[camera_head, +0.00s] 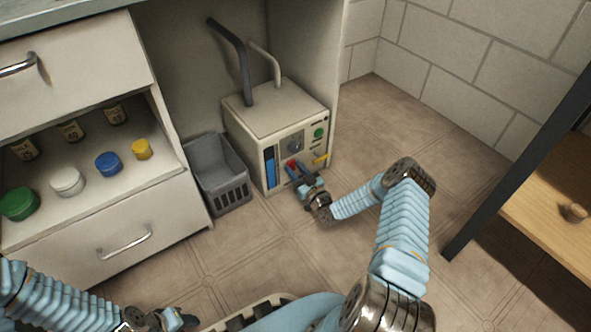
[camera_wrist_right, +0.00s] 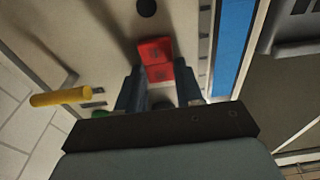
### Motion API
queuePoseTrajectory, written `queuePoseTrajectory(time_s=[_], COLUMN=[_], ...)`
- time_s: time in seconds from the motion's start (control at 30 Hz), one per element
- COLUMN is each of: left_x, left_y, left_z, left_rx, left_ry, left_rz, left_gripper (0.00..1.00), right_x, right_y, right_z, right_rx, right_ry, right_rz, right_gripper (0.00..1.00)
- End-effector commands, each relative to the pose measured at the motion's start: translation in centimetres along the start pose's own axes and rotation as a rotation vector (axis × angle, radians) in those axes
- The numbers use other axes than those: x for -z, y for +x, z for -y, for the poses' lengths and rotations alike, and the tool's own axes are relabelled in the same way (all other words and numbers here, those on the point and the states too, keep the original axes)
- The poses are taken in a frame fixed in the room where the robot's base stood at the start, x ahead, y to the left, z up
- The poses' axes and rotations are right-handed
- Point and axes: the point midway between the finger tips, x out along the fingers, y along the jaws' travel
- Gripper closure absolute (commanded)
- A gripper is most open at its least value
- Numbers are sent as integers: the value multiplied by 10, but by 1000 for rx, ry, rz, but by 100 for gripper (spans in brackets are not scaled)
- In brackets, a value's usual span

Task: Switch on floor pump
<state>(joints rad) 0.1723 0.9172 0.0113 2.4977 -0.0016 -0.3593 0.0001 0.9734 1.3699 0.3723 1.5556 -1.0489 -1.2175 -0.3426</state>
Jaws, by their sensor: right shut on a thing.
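The floor pump (camera_head: 275,110) is a cream box standing on the floor in the open bay beside the cabinet. Its front has a blue strip gauge (camera_head: 270,167), a dark round knob (camera_head: 295,145), a green button (camera_head: 319,132), a yellow lever (camera_head: 321,159) and a red switch (camera_head: 292,164). My right gripper (camera_head: 298,171) is at the panel, shut on the red switch. In the right wrist view the red switch (camera_wrist_right: 155,50) shows between the dark fingers, its lower part partly hidden. My left gripper (camera_head: 180,320) is at the bottom edge, away from the pump; its jaws are unclear.
A grey slotted basket (camera_head: 218,170) stands left of the pump. Dark and light pipes (camera_head: 232,45) rise from the pump's top. The cabinet shelf (camera_head: 110,165) holds jars and coloured lids. A dark table leg (camera_head: 510,170) stands at right. The floor between is clear.

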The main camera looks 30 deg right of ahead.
Motion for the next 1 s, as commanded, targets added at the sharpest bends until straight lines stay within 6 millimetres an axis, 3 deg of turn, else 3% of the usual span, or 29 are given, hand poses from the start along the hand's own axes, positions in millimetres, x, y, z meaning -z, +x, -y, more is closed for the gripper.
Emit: queuePoseTrajectory(time_s=[0.2, 0.47, 0.5, 0.63, 1.0], left_x=[0, 0, 0, 0, 0], left_y=[0, 0, 0, 0, -2], left_z=[0, 0, 0, 0, -1], left_rx=[0, 0, 0, 0, 0], left_ry=[0, 0, 0, 0, 0], left_rz=[0, 0, 0, 0, 0], left_gripper=[57, 57, 57, 57, 57], right_x=[-4, -4, -4, -4, 2], right_y=[-1, -1, -1, -1, 0], right_z=[0, 0, 0, 0, 0], right_rx=[0, 1, 1, 1, 1], right_ry=[-1, 0, 0, 0, 0], right_rz=[-146, -153, -153, -152, -152], right_gripper=[94, 94, 61, 41, 38])
